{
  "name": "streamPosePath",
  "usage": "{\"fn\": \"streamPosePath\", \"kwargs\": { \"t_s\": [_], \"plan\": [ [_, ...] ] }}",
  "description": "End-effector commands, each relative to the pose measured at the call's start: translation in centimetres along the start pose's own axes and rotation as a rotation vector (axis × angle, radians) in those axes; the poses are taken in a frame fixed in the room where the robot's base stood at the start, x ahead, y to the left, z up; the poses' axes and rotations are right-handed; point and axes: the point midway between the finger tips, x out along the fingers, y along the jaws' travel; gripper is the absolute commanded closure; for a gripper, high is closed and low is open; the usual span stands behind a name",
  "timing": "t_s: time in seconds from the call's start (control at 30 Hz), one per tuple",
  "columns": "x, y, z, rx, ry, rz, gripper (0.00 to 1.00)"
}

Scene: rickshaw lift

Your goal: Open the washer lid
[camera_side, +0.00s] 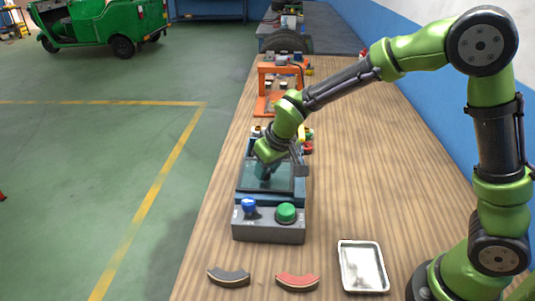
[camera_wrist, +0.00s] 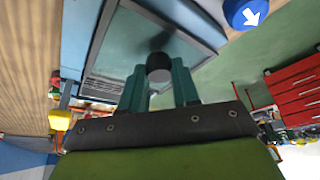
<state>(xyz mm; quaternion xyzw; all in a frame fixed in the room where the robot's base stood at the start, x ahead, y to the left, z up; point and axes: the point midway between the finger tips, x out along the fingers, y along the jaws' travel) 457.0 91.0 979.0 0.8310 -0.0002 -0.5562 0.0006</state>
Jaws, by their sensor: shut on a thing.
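The washer (camera_side: 268,224) is a box on the wooden table, with a grey front panel carrying a blue knob (camera_side: 249,205) and a green button (camera_side: 286,212). Its dark, see-through lid (camera_side: 284,181) lies about flat over the top; I cannot tell whether it is slightly raised. My gripper (camera_side: 263,174) points down at the lid. In the wrist view the teal fingers of my gripper (camera_wrist: 160,80) are shut on a round black lid handle (camera_wrist: 159,64), one finger on each side. The lid (camera_wrist: 118,50) and the blue knob (camera_wrist: 242,13) also show there.
An orange press-like frame (camera_side: 281,75) stands behind the washer. A dark curved pad (camera_side: 228,276), a red curved pad (camera_side: 297,281) and a metal tray (camera_side: 362,266) lie in front. The table right of the washer is clear. A green rickshaw (camera_side: 100,25) stands far left.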

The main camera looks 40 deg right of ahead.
Motion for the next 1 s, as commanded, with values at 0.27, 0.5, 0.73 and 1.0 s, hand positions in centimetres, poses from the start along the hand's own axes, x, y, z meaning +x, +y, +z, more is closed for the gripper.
{"fn": "streamPosePath", "kwargs": {
  "t_s": [0.27,0.5,0.73,1.0],
  "plan": [
    [-0.49,-1.2,1.11,0.0,0.0,-0.002,1.0],
    [-0.52,-1.37,1.22,-0.001,-0.003,-0.005,0.6],
    [-0.46,-1.19,1.09,0.0,-0.001,-0.003,0.44],
    [-1.19,-1.11,0.96,0.001,0.002,-0.002,0.44]
  ]
}}
